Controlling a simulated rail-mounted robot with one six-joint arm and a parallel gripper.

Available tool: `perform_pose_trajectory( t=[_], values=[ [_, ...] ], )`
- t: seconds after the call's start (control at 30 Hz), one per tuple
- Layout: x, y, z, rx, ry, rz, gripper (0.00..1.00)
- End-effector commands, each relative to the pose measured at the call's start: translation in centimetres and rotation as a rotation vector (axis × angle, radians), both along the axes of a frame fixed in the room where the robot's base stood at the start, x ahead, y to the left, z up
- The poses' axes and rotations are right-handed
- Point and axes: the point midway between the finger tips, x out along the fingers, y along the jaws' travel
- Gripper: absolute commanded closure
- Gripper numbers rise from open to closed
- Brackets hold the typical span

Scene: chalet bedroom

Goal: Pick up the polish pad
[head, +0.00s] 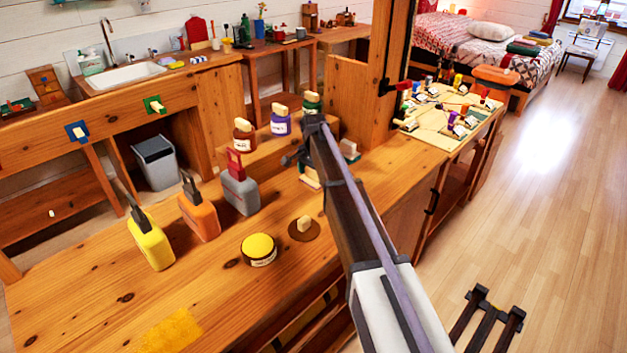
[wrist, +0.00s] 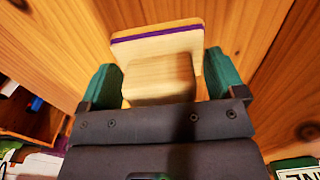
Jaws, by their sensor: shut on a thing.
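In the wrist view, my gripper (wrist: 162,70) has its two teal fingers on either side of a wooden block handle. The handle belongs to a flat, pale pad with a purple stripe along its edge (wrist: 158,43), which I take to be the polish pad. Wood planks show behind it, and I cannot tell whether the pad touches them.
Yellow (head: 152,240), orange (head: 199,215) and grey (head: 240,190) bottles stand left of the arm. A yellow-topped tin (head: 259,249) and a brown disc with a knob (head: 303,230) sit nearer. Stoppered jars (head: 280,122) stand behind. The bench's front left is mostly clear.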

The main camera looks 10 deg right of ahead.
Motion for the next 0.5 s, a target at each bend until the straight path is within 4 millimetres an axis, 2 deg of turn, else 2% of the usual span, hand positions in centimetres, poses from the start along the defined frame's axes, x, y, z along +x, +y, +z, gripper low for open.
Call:
perform_pose_trajectory(
  t=[0.27, 0.37, 0.5],
  values=[
    [0.0, 0.0, 0.7, 0.000, 0.000, 0.000, 0.39],
    [0.0, 0.0, 2.3, 0.000, 0.000, 0.000, 0.39],
    [0.0, 0.0, 5.7, 0.000, 0.000, 0.000, 0.39]
  ],
)
